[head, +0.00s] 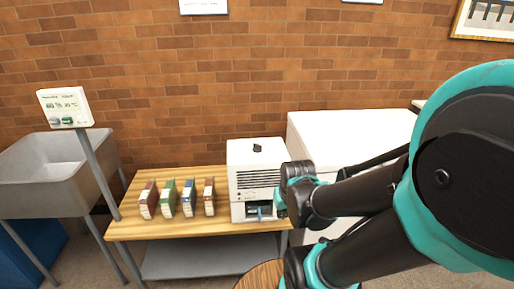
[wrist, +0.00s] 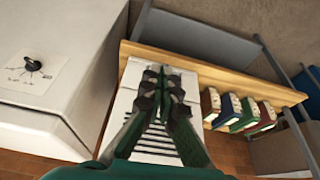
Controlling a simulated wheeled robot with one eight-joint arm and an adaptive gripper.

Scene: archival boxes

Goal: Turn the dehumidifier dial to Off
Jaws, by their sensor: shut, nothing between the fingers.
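A white vented unit, which looks like the dehumidifier (head: 240,188), stands at the right end of the wooden table. A dark knob (head: 257,148) shows on its top in the head view; its setting is too small to read. My gripper (head: 281,204) is beside the unit's right front, partly hidden by my arm. In the wrist view my gripper (wrist: 163,82) is shut and empty over the slatted unit (wrist: 130,102), hiding its knob.
Several coloured box files (head: 168,198) stand on the wooden table (head: 130,229). A small display on a post (head: 65,107) and a grey sink (head: 50,160) are at the left. The large white cabinet (head: 350,128) is close on the unit's right, behind my arm. A round wooden top (head: 257,276) is in front.

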